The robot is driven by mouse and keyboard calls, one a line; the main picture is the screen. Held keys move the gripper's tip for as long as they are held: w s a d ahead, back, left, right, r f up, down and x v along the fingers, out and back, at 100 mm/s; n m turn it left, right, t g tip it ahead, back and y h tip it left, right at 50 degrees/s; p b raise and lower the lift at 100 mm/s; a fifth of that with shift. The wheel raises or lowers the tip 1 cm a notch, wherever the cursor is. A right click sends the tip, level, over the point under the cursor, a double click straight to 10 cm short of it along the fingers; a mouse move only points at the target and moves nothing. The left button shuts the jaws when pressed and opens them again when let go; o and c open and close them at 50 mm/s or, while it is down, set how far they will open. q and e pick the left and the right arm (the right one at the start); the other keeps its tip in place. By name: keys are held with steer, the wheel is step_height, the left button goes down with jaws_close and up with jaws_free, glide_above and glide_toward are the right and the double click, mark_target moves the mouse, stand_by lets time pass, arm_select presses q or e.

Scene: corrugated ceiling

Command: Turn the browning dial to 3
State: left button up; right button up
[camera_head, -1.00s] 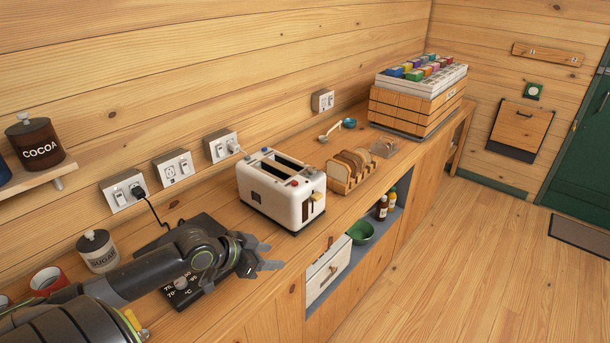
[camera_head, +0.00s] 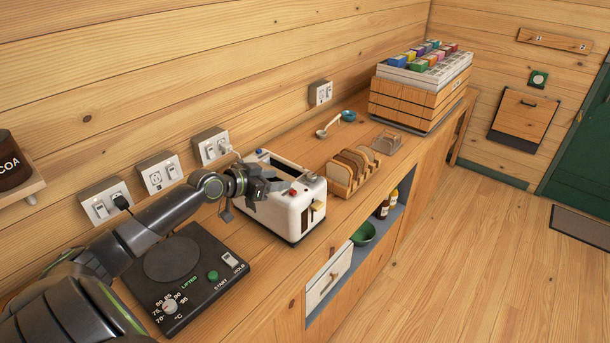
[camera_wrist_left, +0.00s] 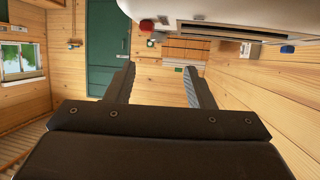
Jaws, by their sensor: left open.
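My right gripper is not in view.
A black kettle base (camera_head: 205,265) with a temperature knob lies left of the toaster. A toast rack (camera_head: 345,180) with bread stands to its right, a wooden crate (camera_head: 410,105) beyond. Wall sockets (camera_head: 160,173) line the back. The counter's front edge before the toaster is clear.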

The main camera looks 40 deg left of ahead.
mark_target(310, 176)
arm_select(q)
steer(key=x, duration=0.2)
steer(key=p+x, duration=0.1)
steer(key=x, duration=0.1)
steer(key=shift+d+r, duration=0.1)
steer(key=shift+r, duration=0.15)
steer(key=p+x, duration=0.1)
steer(key=x, duration=0.5)
steer(key=shift+f, duration=0.1)
steer(key=shift+w+d+f, duration=0.2)
steer(key=shift+w+f, duration=0.15)
steer(key=shift+w, duration=0.3)
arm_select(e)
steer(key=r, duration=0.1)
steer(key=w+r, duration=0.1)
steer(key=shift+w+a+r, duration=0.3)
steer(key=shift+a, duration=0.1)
arm_select(q)
steer(key=shift+c, duration=0.2)
steer(key=c, duration=0.9)
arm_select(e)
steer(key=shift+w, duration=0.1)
